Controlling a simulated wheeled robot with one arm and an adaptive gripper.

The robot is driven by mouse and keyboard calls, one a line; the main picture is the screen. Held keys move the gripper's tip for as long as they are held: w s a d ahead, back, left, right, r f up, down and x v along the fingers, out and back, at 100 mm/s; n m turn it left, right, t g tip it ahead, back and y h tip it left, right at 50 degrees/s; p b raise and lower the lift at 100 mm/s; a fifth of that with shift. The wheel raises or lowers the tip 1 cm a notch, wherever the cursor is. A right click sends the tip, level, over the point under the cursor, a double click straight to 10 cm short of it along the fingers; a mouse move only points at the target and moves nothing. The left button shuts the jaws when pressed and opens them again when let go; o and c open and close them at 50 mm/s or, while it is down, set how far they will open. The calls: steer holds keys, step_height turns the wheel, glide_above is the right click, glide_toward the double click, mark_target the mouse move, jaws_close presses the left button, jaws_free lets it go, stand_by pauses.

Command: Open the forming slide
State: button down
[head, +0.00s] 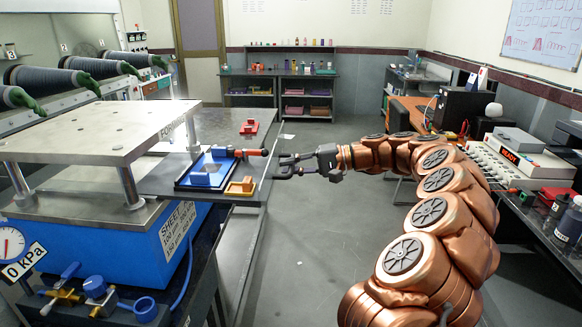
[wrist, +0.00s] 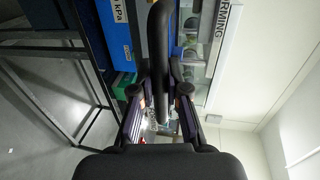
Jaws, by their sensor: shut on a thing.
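The forming press has a silver top plate (head: 95,132) on posts above a blue base (head: 180,228). The forming slide (head: 155,180) is a dark flat plate at the right of the press, partly under the top plate. It carries a blue-framed tray (head: 186,181). My gripper (head: 281,166) is just off the slide's right edge, at about its height. In the wrist view, a dark rounded bar, seemingly the slide handle (wrist: 160,55), runs down between the fingers (wrist: 160,108). My gripper is shut on it; the contact is small and dark in the head view.
A gauge (head: 10,243) and valves are at front left. The floor (head: 310,240) right of the press is clear.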

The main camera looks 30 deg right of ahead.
steer(key=c, duration=1.2)
jaws_free()
steer(key=shift+o, duration=0.2)
steer(key=v, duration=1.2)
